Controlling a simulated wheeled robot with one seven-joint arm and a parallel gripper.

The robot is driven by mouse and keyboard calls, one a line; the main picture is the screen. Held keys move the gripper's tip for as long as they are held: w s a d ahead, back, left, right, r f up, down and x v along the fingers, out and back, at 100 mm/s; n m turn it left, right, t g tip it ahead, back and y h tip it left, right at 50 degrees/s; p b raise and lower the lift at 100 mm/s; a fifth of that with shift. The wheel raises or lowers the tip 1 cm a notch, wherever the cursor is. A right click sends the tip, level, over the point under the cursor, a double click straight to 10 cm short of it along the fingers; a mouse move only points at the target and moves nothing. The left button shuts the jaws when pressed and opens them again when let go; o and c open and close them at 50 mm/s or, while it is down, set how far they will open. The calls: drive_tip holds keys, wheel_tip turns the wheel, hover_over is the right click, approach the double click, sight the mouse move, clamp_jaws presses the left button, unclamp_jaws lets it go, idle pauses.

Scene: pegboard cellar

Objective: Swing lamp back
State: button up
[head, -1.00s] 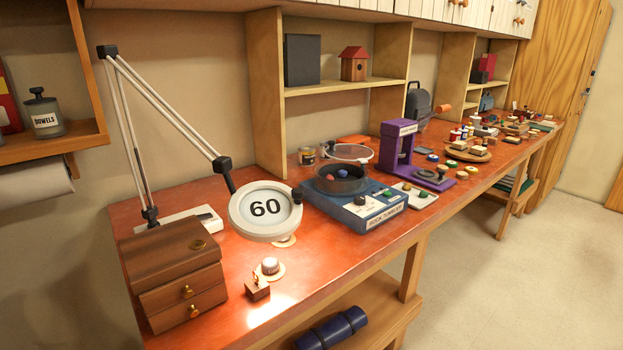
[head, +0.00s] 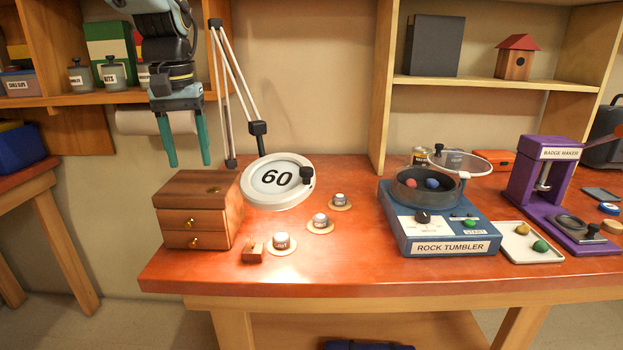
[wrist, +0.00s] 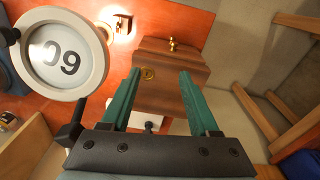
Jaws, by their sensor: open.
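The lamp has a jointed two-rod arm and a round pale head (head: 277,181) with a dark "60" in its middle. Its head hangs over the red-brown bench, right of the small wooden drawer chest (head: 198,228). A black knob sits on the head's right rim. My gripper (head: 188,164) has green fingers, open and empty, pointing down above and behind the chest, left of the lamp arm. In the wrist view, the fingers (wrist: 158,100) stand apart over the chest, with the lamp head (wrist: 66,58) at the upper left, not touched.
Several small jars on round coasters (head: 320,222) and a little wooden block (head: 253,250) stand before the lamp. A blue rock tumbler (head: 440,228) and a purple badge maker (head: 540,185) stand to the right. Shelves with jars (head: 112,75) are behind my gripper.

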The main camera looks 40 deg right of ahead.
drive_tip(key=s+d+r+m+b, duration=0.1)
drive_tip(key=s+d+r, duration=0.15)
drive_tip(key=d, duration=0.25)
drive_tip(key=s+d+r+m+b, duration=0.1)
drive_tip(key=s+d+r, duration=0.1)
drive_tip(key=s+d, duration=0.3)
wheel_tip(320, 180, up, 4)
drive_tip(key=m+b, duration=0.1)
drive_tip(key=m, duration=0.1)
hover_over(306, 169)
wheel_tip(306, 169, down, 10)
drive_tip(key=shift+f+p, duration=0.1)
drive_tip(key=shift+p, duration=0.2)
clamp_jaws()
